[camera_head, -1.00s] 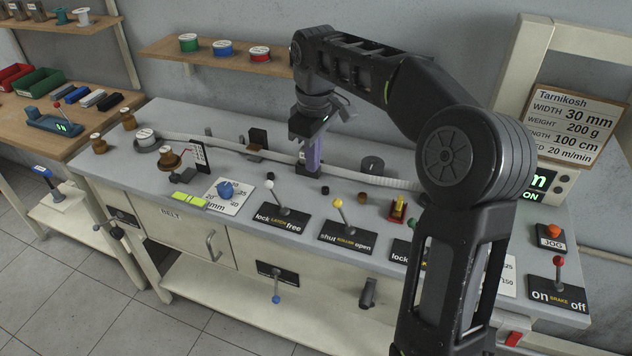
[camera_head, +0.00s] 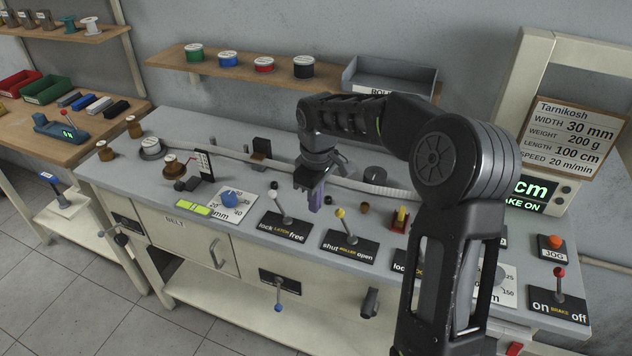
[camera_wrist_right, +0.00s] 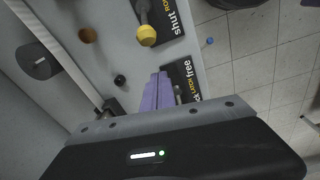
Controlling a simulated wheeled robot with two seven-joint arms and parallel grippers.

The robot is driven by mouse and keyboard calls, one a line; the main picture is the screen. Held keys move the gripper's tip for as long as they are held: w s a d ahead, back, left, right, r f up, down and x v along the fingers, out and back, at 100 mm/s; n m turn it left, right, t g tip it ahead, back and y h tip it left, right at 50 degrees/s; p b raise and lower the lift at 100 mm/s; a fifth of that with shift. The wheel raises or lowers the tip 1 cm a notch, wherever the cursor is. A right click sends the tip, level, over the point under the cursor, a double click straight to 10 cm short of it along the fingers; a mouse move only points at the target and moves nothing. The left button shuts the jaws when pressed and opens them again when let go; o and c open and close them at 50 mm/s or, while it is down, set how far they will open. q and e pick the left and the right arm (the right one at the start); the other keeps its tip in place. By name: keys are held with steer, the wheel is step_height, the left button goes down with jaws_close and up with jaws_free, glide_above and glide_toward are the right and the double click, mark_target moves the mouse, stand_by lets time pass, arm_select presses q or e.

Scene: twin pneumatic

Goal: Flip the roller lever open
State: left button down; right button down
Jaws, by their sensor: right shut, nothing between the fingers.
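The roller lever has a yellow knob (camera_head: 340,213) on a dark plate (camera_head: 350,247) marked "shut ROLLER open". It leans left, toward the "shut" side. The yellow knob also shows in the right wrist view (camera_wrist_right: 147,36), near the top. My right gripper (camera_head: 316,203) is shut and empty, its purple fingers pointing down over the bench, just left of and behind the yellow knob. In the right wrist view the fingers (camera_wrist_right: 157,92) are together and seem apart from the lever. My left gripper is not in view.
A red and yellow piece (camera_head: 400,218) is to the right. A small black peg (camera_wrist_right: 120,80) is near my fingers. A pale belt (camera_head: 380,189) runs behind. My right arm hides part of the bench's right side.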

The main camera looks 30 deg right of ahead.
mark_target(345, 222)
steer(key=s, duration=0.1)
steer(key=s+d+p, duration=0.1)
steer(key=s+r, duration=0.1)
steer(key=shift+s+d+r, duration=0.1)
steer(key=shift+s+d, duration=0.15)
steer(key=shift+d, duration=0.05)
steer(key=shift+d, duration=0.1)
